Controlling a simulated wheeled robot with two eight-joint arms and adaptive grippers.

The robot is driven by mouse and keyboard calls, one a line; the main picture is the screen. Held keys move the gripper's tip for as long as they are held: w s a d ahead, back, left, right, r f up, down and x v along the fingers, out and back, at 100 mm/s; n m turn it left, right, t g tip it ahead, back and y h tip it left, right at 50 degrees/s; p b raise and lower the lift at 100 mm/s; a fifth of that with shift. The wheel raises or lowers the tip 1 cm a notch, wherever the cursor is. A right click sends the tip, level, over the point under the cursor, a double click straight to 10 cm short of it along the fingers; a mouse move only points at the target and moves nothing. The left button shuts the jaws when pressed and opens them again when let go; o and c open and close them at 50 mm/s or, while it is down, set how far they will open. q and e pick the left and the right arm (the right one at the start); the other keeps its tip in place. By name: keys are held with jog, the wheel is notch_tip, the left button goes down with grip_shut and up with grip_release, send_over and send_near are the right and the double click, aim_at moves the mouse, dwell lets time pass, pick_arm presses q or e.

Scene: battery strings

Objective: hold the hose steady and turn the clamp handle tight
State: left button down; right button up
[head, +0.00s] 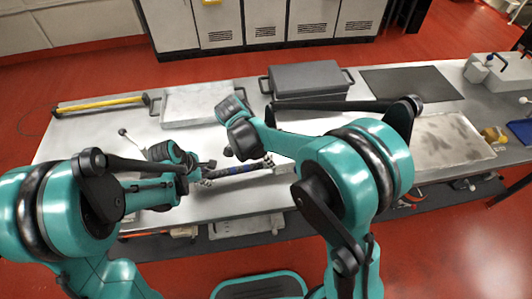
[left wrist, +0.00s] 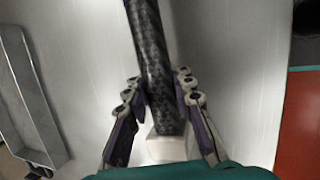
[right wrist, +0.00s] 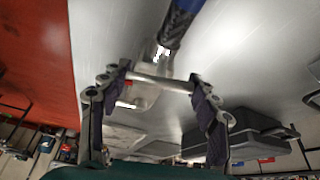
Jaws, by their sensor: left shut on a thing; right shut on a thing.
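The hose (left wrist: 152,55) is a dark braided tube. It runs up between the fingers of my left gripper (left wrist: 160,108) in the left wrist view, which are shut on it. In the head view the hose (head: 236,169) lies roughly level above the bench, with blue bands. In the right wrist view the hose's blue and dark end (right wrist: 177,24) meets a pale metal clamp (right wrist: 146,92). The clamp handle (right wrist: 165,84), a thin metal bar, spans between the fingers of my right gripper (right wrist: 157,90), which is shut on it. In the head view my right arm partly hides the clamp.
The grey bench holds a pale tray (head: 190,103), a dark grey case (head: 310,78), a black mat (head: 410,84) and a stained tray (head: 448,138) at the right. A yellow-handled bar (head: 98,105) lies at the back left. Bare bench (head: 75,145) shows at the left.

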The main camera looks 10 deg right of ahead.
pick_arm(q)
jog(key=shift+a, duration=0.1)
pick_arm(e)
jog(key=shift+d, duration=0.1)
jog(key=o, duration=1.2)
jog(key=shift+r, duration=0.15)
jog(key=v, duration=1.1)
jog(key=shift+a+r, duration=0.3)
jog(key=shift+a, duration=0.05)
pick_arm(q)
jog(key=c, duration=1.2)
grip_release()
